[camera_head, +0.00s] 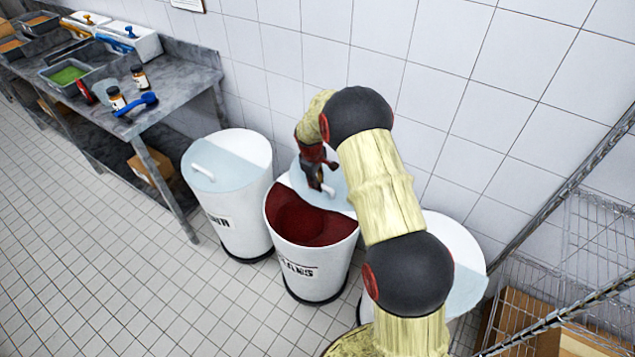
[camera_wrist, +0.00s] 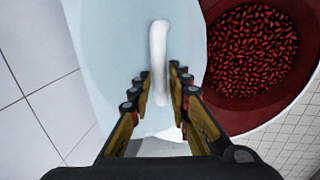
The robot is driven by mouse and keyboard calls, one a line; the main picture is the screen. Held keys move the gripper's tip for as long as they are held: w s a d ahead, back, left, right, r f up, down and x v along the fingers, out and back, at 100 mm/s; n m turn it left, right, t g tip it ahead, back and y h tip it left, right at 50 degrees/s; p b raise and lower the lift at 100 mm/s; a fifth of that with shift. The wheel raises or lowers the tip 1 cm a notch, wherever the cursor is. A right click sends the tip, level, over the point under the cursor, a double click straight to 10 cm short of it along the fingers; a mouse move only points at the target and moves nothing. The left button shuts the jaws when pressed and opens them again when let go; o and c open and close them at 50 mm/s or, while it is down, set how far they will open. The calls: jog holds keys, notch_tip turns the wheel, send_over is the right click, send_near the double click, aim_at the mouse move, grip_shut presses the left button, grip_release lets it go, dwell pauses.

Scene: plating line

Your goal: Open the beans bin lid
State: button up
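The beans bin (camera_head: 318,272) is a white round bin in the middle of the head view, lettered on its front, partly hidden by my arm. Its front half is uncovered and shows red beans (camera_head: 299,222); they also show in the wrist view (camera_wrist: 252,48). The pale blue lid (camera_head: 336,190) lies over the back half. Its white handle (camera_wrist: 158,55) stands on it. My gripper (camera_head: 317,184) points down at the handle. In the wrist view my gripper (camera_wrist: 161,82) is open, with a finger on each side of the handle and slim gaps beside it.
A similar white bin (camera_head: 228,195) with its lid on stands to the left. Another white bin (camera_head: 462,255) stands to the right, partly behind my arm. A wire rack (camera_head: 590,240) is at the far right. A steel table (camera_head: 185,85) with containers is at the upper left.

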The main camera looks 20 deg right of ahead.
jog(key=o, duration=0.3)
notch_tip(320, 180, up, 12)
jog(key=s+a, duration=0.1)
jog(key=a, duration=0.1)
jog(key=shift+s+f, duration=0.15)
dwell(0.3)
dwell(0.4)
